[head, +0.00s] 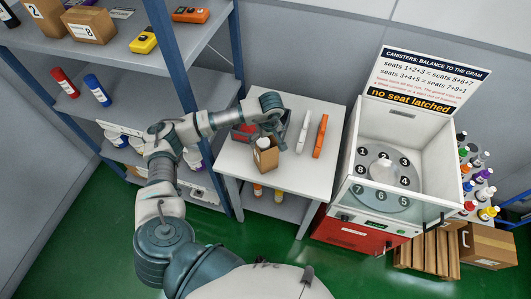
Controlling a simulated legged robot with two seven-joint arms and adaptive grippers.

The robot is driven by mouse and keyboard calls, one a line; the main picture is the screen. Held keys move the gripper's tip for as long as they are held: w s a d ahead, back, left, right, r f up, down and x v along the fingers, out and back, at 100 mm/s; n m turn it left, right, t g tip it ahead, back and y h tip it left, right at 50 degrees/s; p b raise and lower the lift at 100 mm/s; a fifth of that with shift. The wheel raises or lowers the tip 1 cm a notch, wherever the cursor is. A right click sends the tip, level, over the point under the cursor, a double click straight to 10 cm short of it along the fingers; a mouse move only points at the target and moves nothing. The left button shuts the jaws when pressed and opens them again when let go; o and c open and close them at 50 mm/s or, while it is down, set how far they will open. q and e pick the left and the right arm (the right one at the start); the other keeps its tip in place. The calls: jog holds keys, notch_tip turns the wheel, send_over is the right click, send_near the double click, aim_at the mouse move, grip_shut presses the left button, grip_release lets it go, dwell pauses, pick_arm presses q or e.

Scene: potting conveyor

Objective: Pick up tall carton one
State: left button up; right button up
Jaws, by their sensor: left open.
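A small brown carton (265,160) stands on the white table, with a white round-topped thing showing at its top. No number can be read on it, so I cannot tell if it is tall carton one. My left gripper (273,138) reaches in from the left over the table. It is open and points down just above and behind the carton; whether the fingers touch it I cannot tell. On the top shelf are cartons marked 2 (43,12) and 8 (92,27). My right gripper is out of view.
A red tray (240,132) lies partly under my left arm. White (302,132) and orange (320,136) tools lie right of the carton. The blue shelf post (237,50) stands close left. A canister machine (425,128) stands right, reading "no seat latched".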

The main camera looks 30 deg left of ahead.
pick_arm(q)
jog(key=shift+w+a+f, duration=0.1)
jog(key=shift+w+f, duration=0.05)
jog(key=shift+f, duration=1.05)
jog(key=shift+a, duration=0.1)
jog(key=c, duration=1.2)
jog(key=shift+c, duration=0.9)
jog(key=shift+r, duration=0.1)
